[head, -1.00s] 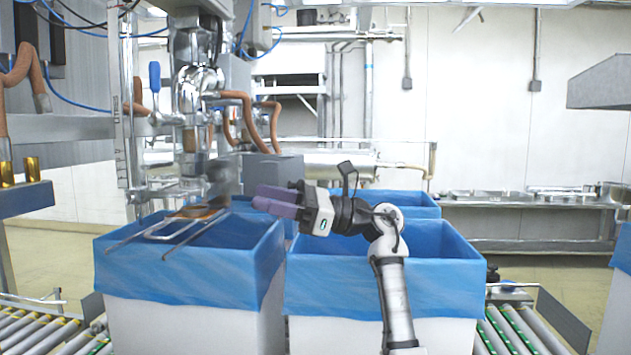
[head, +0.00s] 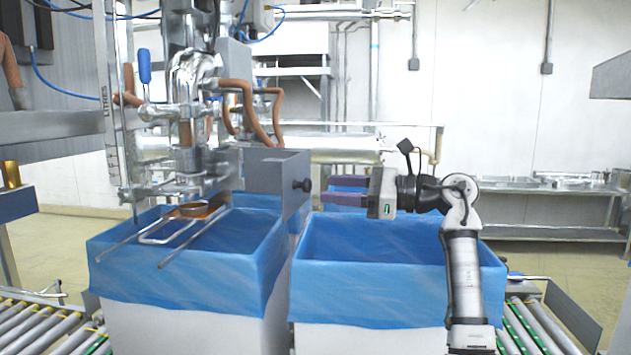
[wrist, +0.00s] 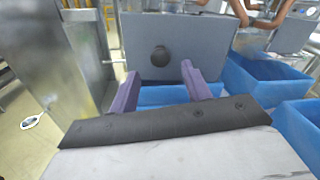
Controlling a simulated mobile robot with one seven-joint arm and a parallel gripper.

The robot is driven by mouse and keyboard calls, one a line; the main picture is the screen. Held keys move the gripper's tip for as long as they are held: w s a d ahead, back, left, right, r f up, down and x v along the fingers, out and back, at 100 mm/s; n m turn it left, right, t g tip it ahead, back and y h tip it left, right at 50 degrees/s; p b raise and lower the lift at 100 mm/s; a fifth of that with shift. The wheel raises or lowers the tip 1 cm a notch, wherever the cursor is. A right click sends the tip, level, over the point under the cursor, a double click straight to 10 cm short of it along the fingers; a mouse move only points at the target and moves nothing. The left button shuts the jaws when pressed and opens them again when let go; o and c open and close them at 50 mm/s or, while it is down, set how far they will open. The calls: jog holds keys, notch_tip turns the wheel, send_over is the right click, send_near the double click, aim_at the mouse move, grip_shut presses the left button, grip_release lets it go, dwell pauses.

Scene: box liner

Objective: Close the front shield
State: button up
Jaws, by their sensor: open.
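The front shield appears to be the grey metal panel (head: 275,172) with a round black knob (head: 301,185), beside the filling head above the left blue-lined box. In the wrist view the panel (wrist: 205,45) faces me, with the knob (wrist: 160,56) ahead of and between my fingers. My gripper (head: 325,191) is open and empty, its purple fingers pointing left at the knob. A small gap separates the fingertips from the knob in the head view. The wrist view shows both fingers apart (wrist: 155,85). The panel's hinge or mounting is not clear.
The left blue-lined box (head: 175,270) stands under metal rods and the filling head (head: 190,120). Another blue-lined box (head: 390,277) stands below my gripper. Roller conveyors (head: 40,325) lie on both sides. Brown hoses (head: 250,105) hang behind the panel. Open air lies right of my arm.

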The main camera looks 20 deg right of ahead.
aim_at(311, 187)
jog(key=shift+p+x, duration=0.45)
jog(key=shift+x, duration=1.95)
grip_shut()
